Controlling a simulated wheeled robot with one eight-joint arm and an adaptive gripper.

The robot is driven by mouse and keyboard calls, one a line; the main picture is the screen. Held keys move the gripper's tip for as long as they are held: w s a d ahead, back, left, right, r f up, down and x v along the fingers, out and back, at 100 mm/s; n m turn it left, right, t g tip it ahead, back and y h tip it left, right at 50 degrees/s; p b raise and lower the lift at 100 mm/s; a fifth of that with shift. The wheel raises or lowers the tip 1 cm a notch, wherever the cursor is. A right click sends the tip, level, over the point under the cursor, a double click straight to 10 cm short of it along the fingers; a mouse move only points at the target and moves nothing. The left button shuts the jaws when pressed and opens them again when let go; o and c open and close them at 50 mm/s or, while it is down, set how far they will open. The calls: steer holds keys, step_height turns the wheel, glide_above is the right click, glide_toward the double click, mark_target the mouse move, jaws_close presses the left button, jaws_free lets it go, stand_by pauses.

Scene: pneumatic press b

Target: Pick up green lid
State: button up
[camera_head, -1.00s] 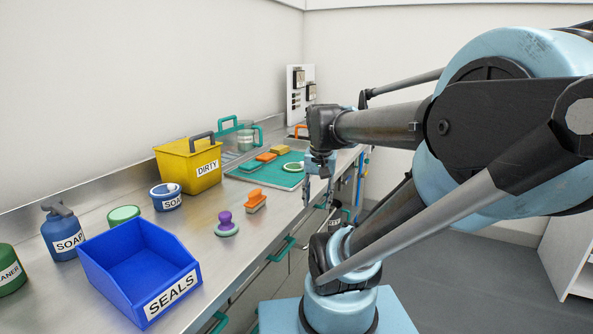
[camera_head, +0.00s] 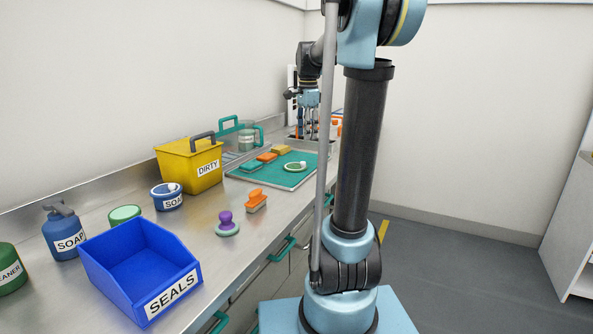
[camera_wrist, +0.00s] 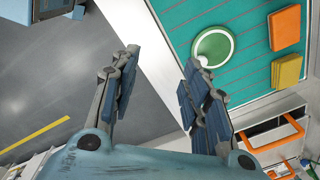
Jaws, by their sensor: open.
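A round green lid (camera_head: 295,166) with a pale rim lies on the teal mat (camera_head: 290,178) at the back of the counter. In the wrist view the green lid (camera_wrist: 213,47) lies near the mat's edge, just beyond my right finger. My gripper (camera_head: 306,133) is open, pointing down, at the far end of the counter behind the mat. In the wrist view my gripper (camera_wrist: 160,66) is empty, its fingers spread over the counter edge and floor. I cannot tell its exact height above the counter.
Orange (camera_head: 267,157) and yellow blocks (camera_head: 281,149) lie beside the lid on the mat. A yellow DIRTY bucket (camera_head: 188,170), an orange-handled brush (camera_head: 256,201), a purple-knobbed disc (camera_head: 227,225) and a blue SEALS bin (camera_head: 140,268) stand nearer. A rack with orange handles (camera_wrist: 272,135) is close to my right finger.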

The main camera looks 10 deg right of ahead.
steer(key=w+r+m, duration=0.1)
steer(key=w+m, duration=0.4)
steer(key=w, duration=0.7)
glide_toward(295, 164)
steer(key=shift+g, duration=0.3)
steer(key=s+d, duration=0.1)
steer(key=s+d+f, duration=0.1)
steer(key=s+d, duration=0.1)
steer(key=shift+s, duration=0.2)
steer(key=shift+s+a+f, duration=0.1)
steer(key=shift+s+f, duration=0.05)
steer(key=shift+f, duration=2.7)
jaws_close()
